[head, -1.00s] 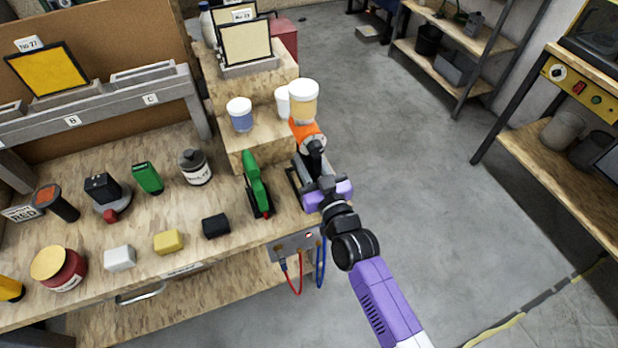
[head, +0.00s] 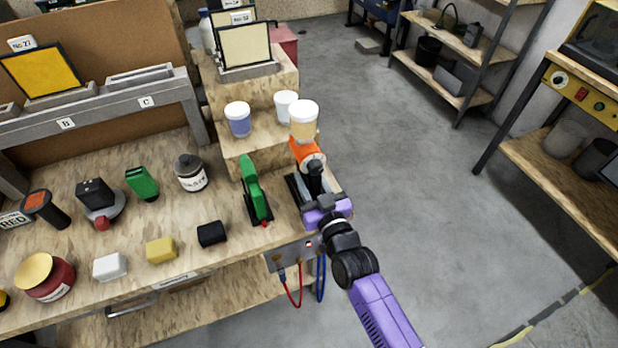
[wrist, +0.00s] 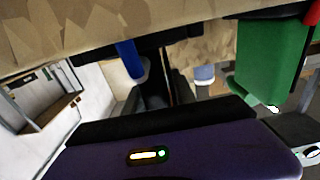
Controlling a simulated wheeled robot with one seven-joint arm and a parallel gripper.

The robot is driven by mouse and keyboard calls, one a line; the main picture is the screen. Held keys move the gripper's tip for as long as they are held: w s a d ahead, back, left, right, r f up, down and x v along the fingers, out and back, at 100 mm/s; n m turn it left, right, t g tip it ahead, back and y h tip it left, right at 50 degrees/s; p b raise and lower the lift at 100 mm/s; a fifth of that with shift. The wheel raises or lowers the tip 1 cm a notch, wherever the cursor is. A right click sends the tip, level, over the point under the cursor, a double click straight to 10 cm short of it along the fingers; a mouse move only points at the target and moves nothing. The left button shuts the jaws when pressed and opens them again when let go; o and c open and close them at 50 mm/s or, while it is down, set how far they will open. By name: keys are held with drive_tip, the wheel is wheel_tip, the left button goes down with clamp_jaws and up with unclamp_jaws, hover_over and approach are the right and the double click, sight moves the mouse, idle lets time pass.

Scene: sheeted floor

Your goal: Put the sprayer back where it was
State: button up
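The sprayer (head: 305,153) has an orange body, a dark handle and an amber cup with a white lid on top. It is upright at the right front corner of the bench, right of a green tool (head: 254,187). My purple gripper (head: 317,192) is at its handle and looks closed on it; the fingertips are mostly hidden. A dark stand (head: 293,187) lies just left of the handle; I cannot tell whether the sprayer touches it. In the wrist view the purple gripper housing (wrist: 170,150) fills the bottom and the green tool (wrist: 270,60) is at right.
A blue cup (head: 238,120) and a white cup (head: 285,105) stand on the wooden step behind. A black block (head: 211,233) and several other items lie on the bench (head: 130,225) to the left. Red and blue cables hang below its front edge. The floor at right is clear.

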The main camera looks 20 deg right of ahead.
drive_tip(key=o, duration=0.4)
drive_tip(key=shift+o, duration=0.2)
drive_tip(key=shift+r, duration=0.2)
drive_tip(key=s+b, duration=0.1)
drive_tip(key=s, duration=1.1)
drive_tip(key=shift+f, duration=0.15)
drive_tip(key=s+r+g, duration=0.1)
drive_tip(key=s+r, duration=0.2)
drive_tip(key=s, duration=1.2)
drive_tip(key=s+r+g, duration=0.2)
drive_tip(key=s+r, duration=0.2)
drive_tip(key=s, duration=1.2)
drive_tip(key=shift+s+d+r, duration=0.2)
drive_tip(key=shift+d+r, duration=0.1)
drive_tip(key=shift+d, duration=0.05)
